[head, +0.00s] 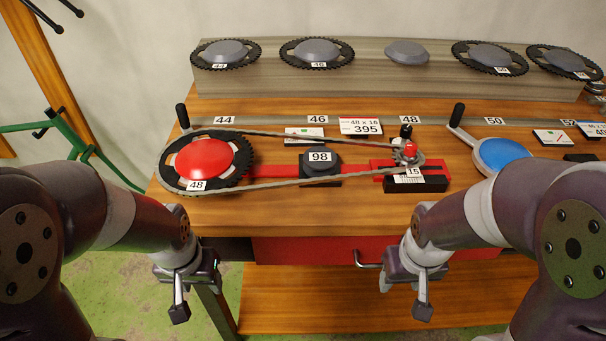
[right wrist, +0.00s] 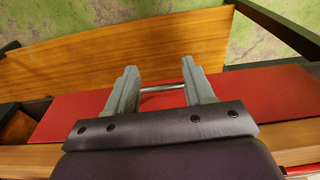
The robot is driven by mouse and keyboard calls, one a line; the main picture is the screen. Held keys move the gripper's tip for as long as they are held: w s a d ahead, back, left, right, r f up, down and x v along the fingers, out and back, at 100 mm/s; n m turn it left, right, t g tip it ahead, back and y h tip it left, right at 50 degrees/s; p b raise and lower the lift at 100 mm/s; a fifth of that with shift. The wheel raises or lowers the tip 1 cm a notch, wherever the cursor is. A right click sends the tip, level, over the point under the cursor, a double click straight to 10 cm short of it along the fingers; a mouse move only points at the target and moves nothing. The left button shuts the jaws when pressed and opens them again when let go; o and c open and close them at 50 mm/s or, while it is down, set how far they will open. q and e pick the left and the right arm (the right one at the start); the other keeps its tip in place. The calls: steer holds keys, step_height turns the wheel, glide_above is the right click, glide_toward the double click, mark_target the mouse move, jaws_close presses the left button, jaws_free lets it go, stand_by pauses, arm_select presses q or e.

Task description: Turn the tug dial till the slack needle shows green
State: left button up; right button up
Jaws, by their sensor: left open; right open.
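A dark block labelled 98 (head: 320,162) sits between the chain runs. A small black knob (head: 405,131) stands above the sprocket. I cannot tell which part is the tug dial, and no slack needle is readable. My left gripper (head: 180,298) is open and empty in front of the bench. My right gripper (head: 405,296) is open and empty; it shows in the right wrist view (right wrist: 161,88).
A red drawer (head: 310,250) with a metal handle (head: 368,261) is below the bench top; the handle (right wrist: 162,88) shows beyond my right fingers. Spare chainrings (head: 318,52) rest on a raised back shelf. A blue-hubbed crank (head: 500,155) lies at the right.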

arm_select(q)
step_height(320, 180, down, 15)
steer(key=b, duration=0.9)
steer(key=shift+b, duration=0.3)
arm_select(e)
step_height(320, 180, down, 15)
steer(key=shift+w, duration=0.1)
